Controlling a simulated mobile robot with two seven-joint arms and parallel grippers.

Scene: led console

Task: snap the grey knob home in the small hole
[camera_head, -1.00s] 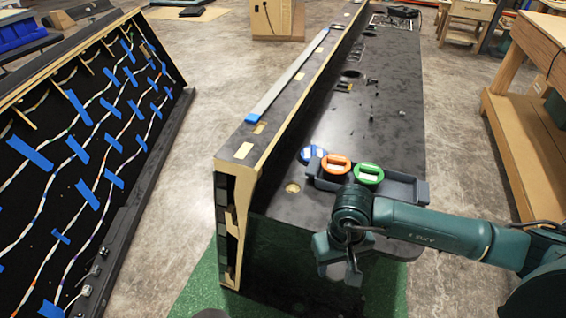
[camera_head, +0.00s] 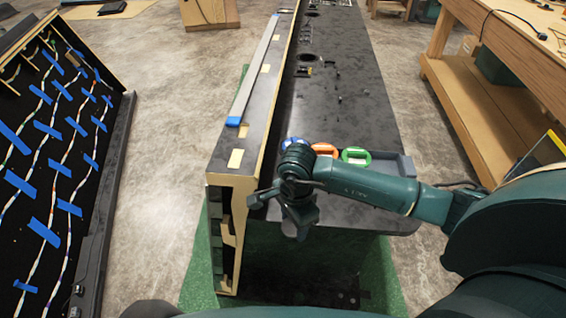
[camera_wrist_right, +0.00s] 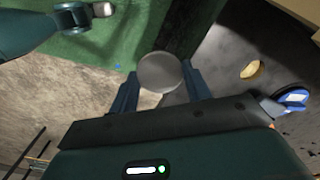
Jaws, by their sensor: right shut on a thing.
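My right gripper (camera_head: 284,210) is over the near end of the dark console panel (camera_head: 352,125). In the right wrist view its two fingers (camera_wrist_right: 160,82) are shut on the grey knob (camera_wrist_right: 160,68), a round grey disc seen face on. The knob cannot be made out in the head view. In the head view my arm hides that hole.
An orange knob (camera_head: 326,149) and a green knob (camera_head: 356,156) sit in a dark tray (camera_head: 404,166) beside a blue knob (camera_wrist_right: 292,101). A raised wood-edged frame (camera_head: 262,112) borders the panel's left side. A wooden workbench (camera_head: 490,100) stands right.

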